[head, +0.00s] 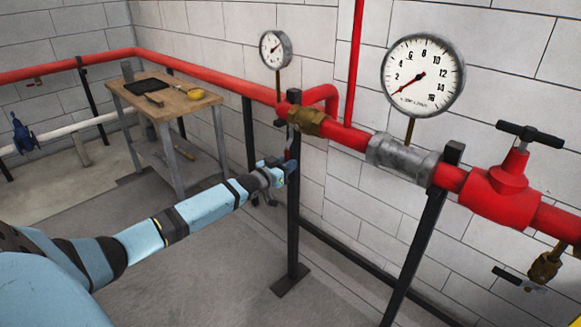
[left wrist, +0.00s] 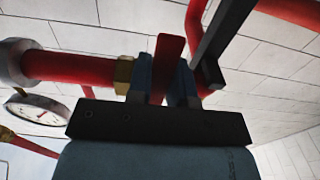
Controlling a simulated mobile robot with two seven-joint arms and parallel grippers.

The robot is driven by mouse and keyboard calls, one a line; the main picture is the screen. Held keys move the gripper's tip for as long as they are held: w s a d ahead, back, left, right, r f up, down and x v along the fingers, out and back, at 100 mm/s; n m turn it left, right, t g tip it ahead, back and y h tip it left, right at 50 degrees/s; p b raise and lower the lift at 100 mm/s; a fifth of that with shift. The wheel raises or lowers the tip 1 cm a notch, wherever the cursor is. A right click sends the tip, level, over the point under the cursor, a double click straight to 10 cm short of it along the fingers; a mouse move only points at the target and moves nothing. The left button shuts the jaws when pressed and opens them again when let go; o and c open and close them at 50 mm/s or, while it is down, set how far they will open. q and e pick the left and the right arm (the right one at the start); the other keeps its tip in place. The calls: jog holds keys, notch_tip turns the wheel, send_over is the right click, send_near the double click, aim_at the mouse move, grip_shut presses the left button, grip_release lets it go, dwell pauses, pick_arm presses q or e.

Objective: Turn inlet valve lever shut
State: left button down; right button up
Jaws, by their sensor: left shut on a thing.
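My left gripper (head: 277,172) is at the lever, below the brass body. In the left wrist view, the two blue fingers of this gripper (left wrist: 163,82) stand on either side of the lever, shut on it. A bit of brass (left wrist: 123,75) shows beside the left finger. My right gripper is not in view.
A black post (head: 293,225) stands close to my left gripper. Two gauges (head: 423,75) (head: 275,50) rise above the pipe. A red valve with a black handle (head: 505,185) is at the right. A wooden table (head: 180,108) stands behind; the grey floor between is clear.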

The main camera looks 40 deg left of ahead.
pick_arm(q)
jog(key=shift+a, duration=0.2)
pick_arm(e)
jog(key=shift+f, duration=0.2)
pick_arm(q)
jog(key=c, duration=1)
grip_release()
jog(key=shift+s, duration=0.1)
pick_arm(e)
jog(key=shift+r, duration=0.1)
pick_arm(q)
jog(key=s, duration=0.4)
jog(key=s+p, duration=0.1)
jog(key=s, duration=0.4)
jog(key=s+a, duration=0.1)
jog(key=s, duration=0.3)
jog(key=shift+s+p, duration=0.3)
jog(key=shift+p, duration=0.1)
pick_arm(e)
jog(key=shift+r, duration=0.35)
